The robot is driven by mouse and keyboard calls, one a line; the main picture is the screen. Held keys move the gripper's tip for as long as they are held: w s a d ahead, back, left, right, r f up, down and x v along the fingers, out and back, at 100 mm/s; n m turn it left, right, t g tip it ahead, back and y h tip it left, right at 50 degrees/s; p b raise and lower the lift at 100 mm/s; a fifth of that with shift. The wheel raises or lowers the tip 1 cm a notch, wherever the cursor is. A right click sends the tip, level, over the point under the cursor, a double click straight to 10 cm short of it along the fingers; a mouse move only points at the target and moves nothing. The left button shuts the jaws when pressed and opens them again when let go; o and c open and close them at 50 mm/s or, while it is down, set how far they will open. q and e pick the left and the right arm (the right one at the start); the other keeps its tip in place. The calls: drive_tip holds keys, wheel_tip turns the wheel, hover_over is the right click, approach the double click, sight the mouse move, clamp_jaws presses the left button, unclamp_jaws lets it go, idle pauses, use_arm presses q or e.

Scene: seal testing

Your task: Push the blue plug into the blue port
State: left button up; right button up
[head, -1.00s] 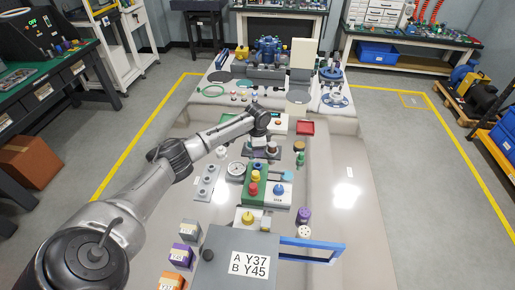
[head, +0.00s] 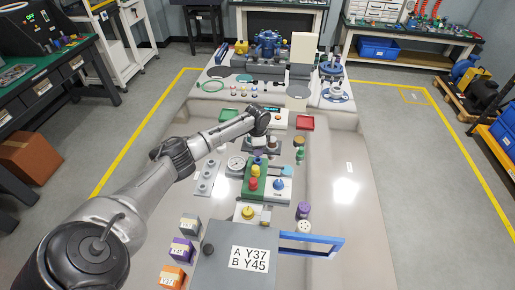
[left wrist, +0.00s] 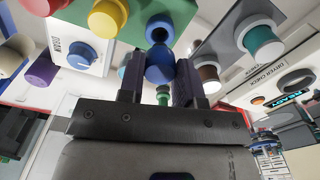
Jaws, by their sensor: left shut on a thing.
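The blue plug (left wrist: 160,72) is between the fingers of my left gripper (left wrist: 160,84) in the left wrist view, and the gripper is shut on it. The blue port (left wrist: 159,27) is a ring with a dark opening on a green block (left wrist: 120,30). In the picture the plug lies just below the port, with the opening still showing; I cannot tell whether they touch. In the head view my left gripper (head: 258,143) is over the far end of the green block (head: 247,184), and it largely hides the port and plug. My right gripper is not in view.
Red (head: 253,184) and yellow (head: 255,170) parts stand on the green block. A white box with a blue knob (head: 279,184) is to its right, a round gauge (head: 236,162) to its left. A grey box with a blue-framed door (head: 312,240) stands nearer me.

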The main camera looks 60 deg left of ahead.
use_arm(q)
drive_tip(key=shift+f, duration=0.55)
drive_tip(key=shift+f+b, duration=0.5)
drive_tip(key=shift+f, duration=0.3)
drive_tip(key=shift+f, duration=0.65)
drive_tip(key=o, duration=1)
drive_tip(key=shift+r, duration=0.1)
drive_tip(key=shift+r+p, duration=0.45)
drive_tip(key=shift+r, duration=0.1)
wheel_tip(320, 180, up, 6)
drive_tip(key=p, duration=0.6)
drive_tip(key=shift+p, duration=0.3)
drive_tip(key=shift+f, duration=0.1)
